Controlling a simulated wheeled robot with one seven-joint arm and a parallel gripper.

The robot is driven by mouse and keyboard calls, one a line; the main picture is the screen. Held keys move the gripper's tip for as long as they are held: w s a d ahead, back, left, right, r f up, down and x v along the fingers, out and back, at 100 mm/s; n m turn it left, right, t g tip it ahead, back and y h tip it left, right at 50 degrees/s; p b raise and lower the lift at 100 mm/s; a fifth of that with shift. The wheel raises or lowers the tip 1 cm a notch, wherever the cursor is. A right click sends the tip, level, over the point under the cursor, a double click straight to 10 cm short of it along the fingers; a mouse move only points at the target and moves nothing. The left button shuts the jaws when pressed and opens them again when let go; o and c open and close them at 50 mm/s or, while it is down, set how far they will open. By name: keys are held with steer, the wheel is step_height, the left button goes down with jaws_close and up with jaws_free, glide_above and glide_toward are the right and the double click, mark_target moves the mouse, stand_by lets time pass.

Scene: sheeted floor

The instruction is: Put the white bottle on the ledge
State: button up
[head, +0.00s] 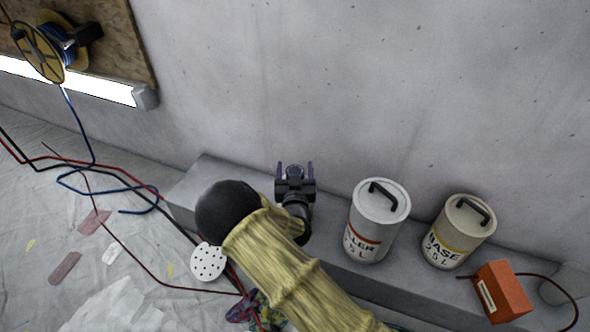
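The grey concrete ledge (211,172) runs along the foot of the wall, from left of centre to the lower right. My gripper (295,167) is above the ledge close to the wall, its two purple fingers apart with nothing visible between them. I see no plain white bottle in this view. A white canister (378,222) with a black handle and a red band, lettered partly "LLER", stands upright on the ledge right of my gripper, apart from it. My arm hides part of the ledge and the floor.
A cream "BASE" canister (458,233) and an orange box (501,291) with a cable are further right. A white perforated disc (208,262), a colourful cloth (254,311) and cables (120,190) lie at left. A yellow reel (38,51) hangs upper left.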

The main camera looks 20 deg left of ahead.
steer(key=shift+r, duration=0.1)
steer(key=shift+s+r, duration=0.1)
steer(key=shift+s, duration=0.05)
steer(key=p+v, duration=0.5)
steer(key=v, duration=0.6)
steer(key=shift+s, duration=0.35)
steer(key=shift+d, duration=0.15)
